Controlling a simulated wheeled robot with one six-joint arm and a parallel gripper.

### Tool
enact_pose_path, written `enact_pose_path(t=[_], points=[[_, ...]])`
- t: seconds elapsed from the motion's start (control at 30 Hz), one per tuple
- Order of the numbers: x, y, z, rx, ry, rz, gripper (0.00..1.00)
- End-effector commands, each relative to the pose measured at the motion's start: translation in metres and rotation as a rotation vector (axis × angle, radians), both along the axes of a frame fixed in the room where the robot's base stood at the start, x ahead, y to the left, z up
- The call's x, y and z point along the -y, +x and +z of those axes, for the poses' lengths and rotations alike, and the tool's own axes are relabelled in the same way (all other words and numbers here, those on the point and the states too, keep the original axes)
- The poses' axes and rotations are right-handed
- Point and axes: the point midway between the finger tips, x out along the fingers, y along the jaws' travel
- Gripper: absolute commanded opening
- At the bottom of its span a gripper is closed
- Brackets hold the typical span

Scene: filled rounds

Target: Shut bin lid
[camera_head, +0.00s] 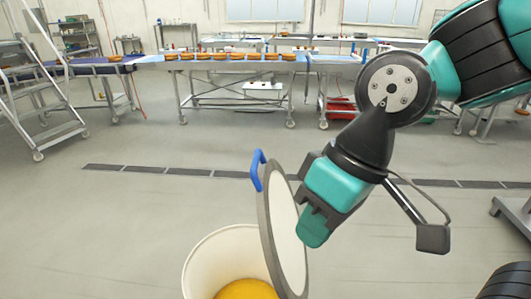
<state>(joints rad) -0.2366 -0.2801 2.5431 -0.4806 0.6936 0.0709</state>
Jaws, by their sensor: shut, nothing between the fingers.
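A white round bin (204,262) stands at the bottom centre, its lower part cut off by the picture edge. Something orange-yellow (247,290) fills it inside. Its lid (290,235) is raised and stands nearly upright at the bin's right side, a pale disc with a grey rim. A blue handle (257,170) sits at the lid's upper left edge. My gripper (313,236) is shut and empty, on the right side of the lid, close to its pale face. I cannot tell whether the fingertips touch the lid.
A conveyor table (235,66) with several round orange-brown items runs across the back. A metal step ladder (38,100) stands at the left. A dark floor drain strip (170,171) crosses the floor. The floor left of the bin is clear.

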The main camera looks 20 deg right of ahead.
Motion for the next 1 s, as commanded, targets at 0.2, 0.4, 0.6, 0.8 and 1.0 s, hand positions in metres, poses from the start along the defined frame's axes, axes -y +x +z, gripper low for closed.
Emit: enact_pose_path(t=[0.2,0.4,0.6,0.8,1.0], points=[[0.025,0.106,0.013,-0.084,0.153,-0.68,0.0],[0.067,0.177,0.012,-0.148,0.318,-1.166,0.0],[0.072,0.195,0.0,-0.167,0.36,-1.267,0.0],[0.055,0.21,-0.031,-0.17,0.354,-1.261,0.0],[0.039,0.228,-0.063,-0.169,0.354,-1.259,0.0]])
